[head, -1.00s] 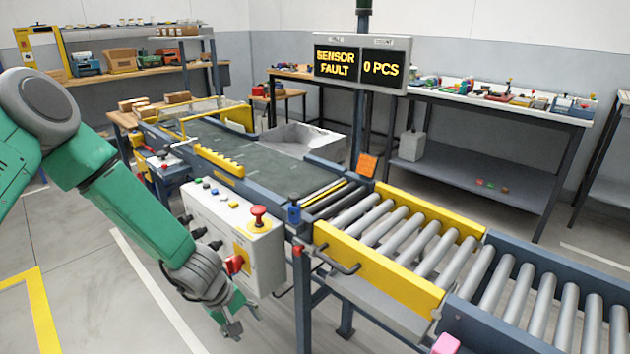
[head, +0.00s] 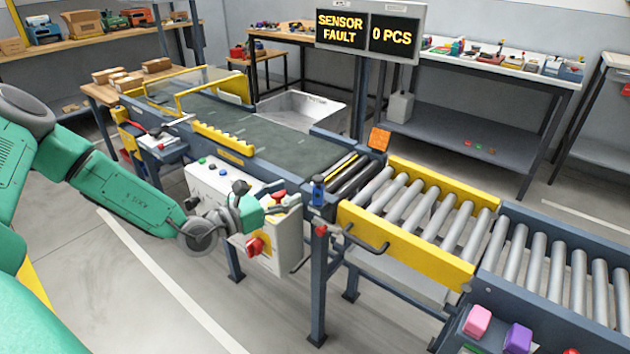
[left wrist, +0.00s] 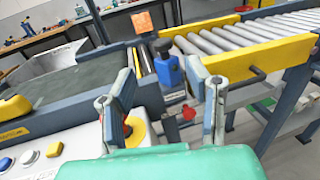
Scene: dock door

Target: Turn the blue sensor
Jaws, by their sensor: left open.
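The blue sensor (head: 318,190) stands on the near edge of the conveyor, where the belt meets the rollers. It has a dark round cap and shows larger in the left wrist view (left wrist: 168,70). My left gripper (head: 296,200) is open and empty, in front of the control box and just left of the sensor. In the left wrist view its two fingers (left wrist: 165,88) point at the sensor, which lies between them but beyond their tips, apart from them. My right gripper does not show.
The control box (head: 275,240) with buttons and a red switch (head: 254,246) hangs below the gripper. A black handle (head: 366,240) juts from the yellow roller guard (head: 405,250). The display (head: 367,34) reads SENSOR FAULT, 0 PCS. Pink and purple blocks lie at lower right.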

